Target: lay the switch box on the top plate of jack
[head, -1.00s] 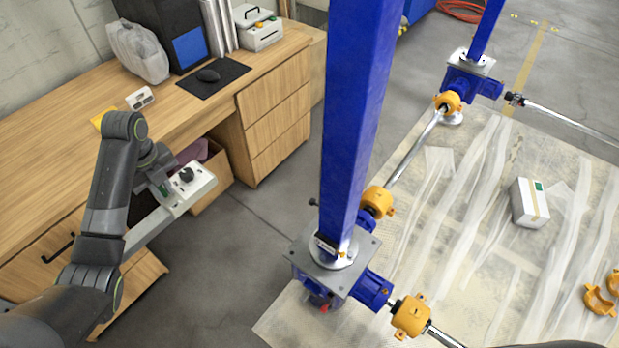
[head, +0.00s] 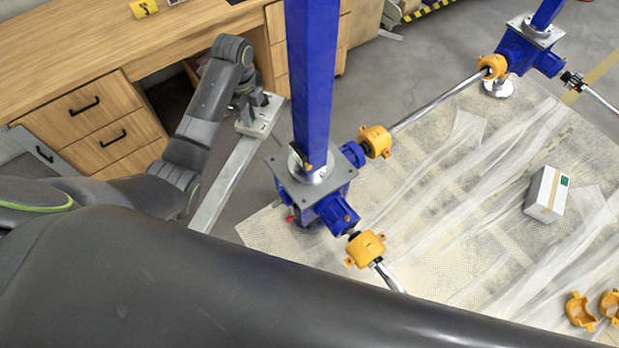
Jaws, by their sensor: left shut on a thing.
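The switch box (head: 270,112), a small light grey box, is held by my left gripper (head: 251,106), which is shut on it. Box and gripper are in the air left of the near jack's blue column, apart from it. The fingers partly hide the box. The near jack (head: 336,212) is blue, with a square grey top plate (head: 288,184) and a round flange at the column's foot. A second blue jack (head: 520,55) with a grey top plate (head: 538,32) stands at the upper right. My right gripper is not in view.
A light grey bar (head: 225,185) runs from under the box to the lower left. A wooden desk (head: 90,52) with drawers stands behind. Shafts with orange couplings (head: 375,141) leave the near jack. A white carton (head: 547,194) and orange parts (head: 580,311) lie at the right.

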